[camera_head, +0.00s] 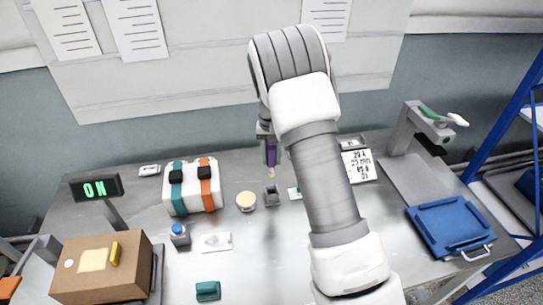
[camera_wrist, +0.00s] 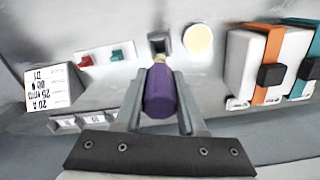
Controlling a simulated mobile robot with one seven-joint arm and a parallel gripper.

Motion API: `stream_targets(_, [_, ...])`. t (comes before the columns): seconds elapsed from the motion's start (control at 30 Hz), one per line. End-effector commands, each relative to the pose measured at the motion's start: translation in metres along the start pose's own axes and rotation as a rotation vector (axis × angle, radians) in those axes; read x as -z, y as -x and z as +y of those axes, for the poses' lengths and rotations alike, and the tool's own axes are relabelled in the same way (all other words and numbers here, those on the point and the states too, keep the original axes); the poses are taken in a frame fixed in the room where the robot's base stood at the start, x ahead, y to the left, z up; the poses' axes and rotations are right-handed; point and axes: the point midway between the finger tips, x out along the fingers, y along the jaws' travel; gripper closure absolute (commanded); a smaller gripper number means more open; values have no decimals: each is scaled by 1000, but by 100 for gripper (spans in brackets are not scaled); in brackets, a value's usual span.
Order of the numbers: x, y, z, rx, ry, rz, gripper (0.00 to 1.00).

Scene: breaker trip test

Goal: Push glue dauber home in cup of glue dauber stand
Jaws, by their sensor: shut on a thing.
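The glue dauber has a purple handle (camera_wrist: 160,92) and a pale yellowish tip (camera_head: 271,173). My gripper (camera_head: 271,150) is shut on the purple handle; its two fingers also show on either side of the handle in the wrist view (camera_wrist: 160,100). The dauber hangs upright in the head view, tip down. The glue dauber stand (camera_head: 271,195) is a small dark grey block with a square cup, on the table just below the tip. The stand's opening also shows beyond the dauber in the wrist view (camera_wrist: 159,43). The tip appears above the cup, apart from it.
A round cream-topped pot (camera_head: 246,201) stands close left of the stand. A white case with teal and orange straps (camera_head: 192,187) is farther left.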

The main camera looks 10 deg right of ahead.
Motion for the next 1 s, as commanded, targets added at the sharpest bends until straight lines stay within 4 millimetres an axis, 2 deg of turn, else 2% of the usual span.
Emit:
stream_targets(0.43, [0, -5, 1, -1, 1, 2, 100])
stream_targets(1.0, [0, -54, 0, 0, 2, 2, 100])
